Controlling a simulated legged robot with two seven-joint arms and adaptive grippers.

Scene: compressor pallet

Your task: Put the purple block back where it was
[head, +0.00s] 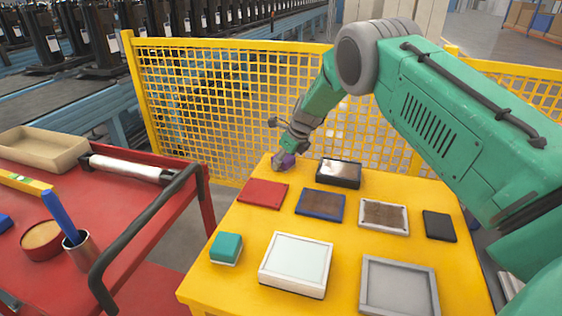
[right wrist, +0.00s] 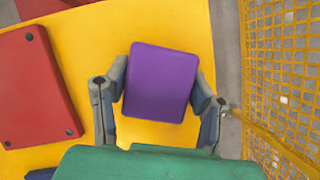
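The purple block (head: 285,160) is at the far left corner of the yellow table (head: 240,219), mostly covered by my right gripper (head: 283,159) in the head view. In the right wrist view, the purple block (right wrist: 160,83) sits between the two fingers of my right gripper (right wrist: 160,90), with a finger pad against each side. I cannot tell whether the block touches the table. My left gripper is not in view.
A red plate (head: 263,193) lies close to the gripper, with a dark silver-topped box (head: 339,173) to its right. Several plates, trays and a teal block (head: 226,248) cover the table. Yellow mesh fencing (head: 230,95) stands behind; a red cart (head: 110,225) is left.

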